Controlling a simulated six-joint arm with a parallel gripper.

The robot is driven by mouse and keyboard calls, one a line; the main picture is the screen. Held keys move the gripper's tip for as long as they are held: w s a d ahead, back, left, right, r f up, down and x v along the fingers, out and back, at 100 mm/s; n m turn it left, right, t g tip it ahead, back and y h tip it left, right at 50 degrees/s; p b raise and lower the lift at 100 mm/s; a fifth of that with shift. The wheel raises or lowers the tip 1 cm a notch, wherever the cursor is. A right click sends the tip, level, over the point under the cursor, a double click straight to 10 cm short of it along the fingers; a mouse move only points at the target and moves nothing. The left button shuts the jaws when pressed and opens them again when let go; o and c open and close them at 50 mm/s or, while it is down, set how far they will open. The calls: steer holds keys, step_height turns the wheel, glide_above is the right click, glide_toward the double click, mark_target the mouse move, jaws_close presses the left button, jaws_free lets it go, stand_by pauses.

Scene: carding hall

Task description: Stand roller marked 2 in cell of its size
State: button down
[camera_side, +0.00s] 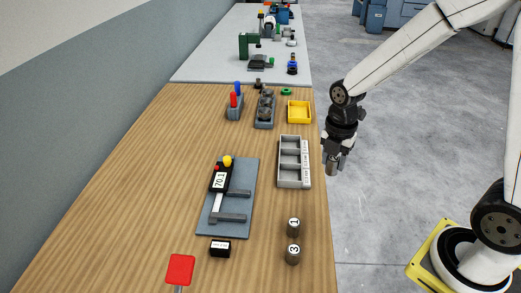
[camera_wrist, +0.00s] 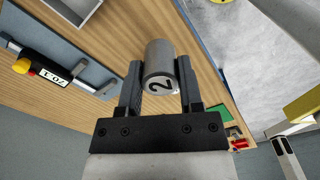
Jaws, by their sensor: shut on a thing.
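The roller marked 2 (camera_wrist: 158,60) is a grey cylinder with its numbered end facing the wrist camera. My gripper (camera_wrist: 160,82) is shut on it, one finger on each side. In the side view my gripper (camera_side: 334,158) hangs just right of the table's right edge, with the roller's lower end (camera_side: 331,170) below the jaws. The grey tray (camera_side: 280,182) on the table, left of my gripper, has three cells that look empty. Labels along its right side are too small to read. Rollers marked 1 (camera_side: 293,227) and 3 (camera_side: 292,255) stand on the table in front of the tray.
A measuring gauge (camera_side: 220,178) reading 70.1 lies on a blue-grey plate (camera_side: 236,205) left of the tray. A red square sign (camera_side: 181,268) stands at the front.

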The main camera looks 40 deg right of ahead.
steer(key=w+f, duration=0.2)
steer(key=w, duration=0.2)
steer(key=w+f, duration=0.3)
steer(key=w, duration=0.1)
steer(key=w+f, duration=0.3)
steer(key=w, duration=0.1)
steer(key=shift+w+d, duration=0.15)
steer(key=shift+d, duration=0.2)
steer(key=shift+w+f, duration=0.6)
steer(key=shift+f, duration=0.05)
steer(key=shift+w+f, duration=0.25)
steer(key=shift+f, duration=1.6)
